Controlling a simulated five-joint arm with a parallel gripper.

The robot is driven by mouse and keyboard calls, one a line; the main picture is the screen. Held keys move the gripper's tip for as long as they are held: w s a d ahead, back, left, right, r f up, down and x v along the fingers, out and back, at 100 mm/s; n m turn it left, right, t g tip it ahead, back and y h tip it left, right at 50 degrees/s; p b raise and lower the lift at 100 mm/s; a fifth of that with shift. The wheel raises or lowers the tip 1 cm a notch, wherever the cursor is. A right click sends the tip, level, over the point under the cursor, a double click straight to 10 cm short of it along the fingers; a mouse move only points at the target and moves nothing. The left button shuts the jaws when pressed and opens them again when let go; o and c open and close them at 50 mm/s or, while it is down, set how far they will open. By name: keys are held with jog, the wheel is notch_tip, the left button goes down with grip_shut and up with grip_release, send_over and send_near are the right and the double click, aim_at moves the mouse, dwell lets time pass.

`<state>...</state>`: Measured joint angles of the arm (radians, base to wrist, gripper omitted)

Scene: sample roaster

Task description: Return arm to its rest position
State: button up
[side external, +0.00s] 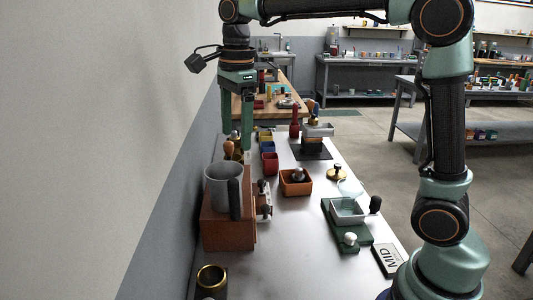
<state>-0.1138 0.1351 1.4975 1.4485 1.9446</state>
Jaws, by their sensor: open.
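My gripper (238,145) hangs pointing down at the upper left of the bench, with its two green fingers apart and nothing visible between them. My arm arches from its base at the lower right across the top of the picture. A grey mug (221,187) with a dark handle stands upright on a reddish-brown block (228,232). The fingertips appear just above and beyond the mug's rim in this view; the exact gap between them cannot be told. Small brass and wooden items (229,149) stand near the fingertips, partly hidden.
On the metal bench (298,255) are an orange-brown box (296,182), a green-based tray (347,210), a brass-coloured weight (337,172), a "MID" card (388,259) and a brass cup (211,279). A wall runs close along the left. The bench's front middle is clear.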

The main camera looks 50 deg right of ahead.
jog(key=s+d+f+n+t, duration=0.2)
jog(key=s+n, duration=0.4)
jog(key=n, duration=0.4)
jog(key=s+d+f+n+t, duration=0.2)
jog(key=s+n, duration=0.4)
jog(key=n, duration=0.5)
jog(key=shift+s+d+f+t, duration=0.35)
jog(key=shift+f+t, duration=0.15)
jog(key=shift+f, duration=0.45)
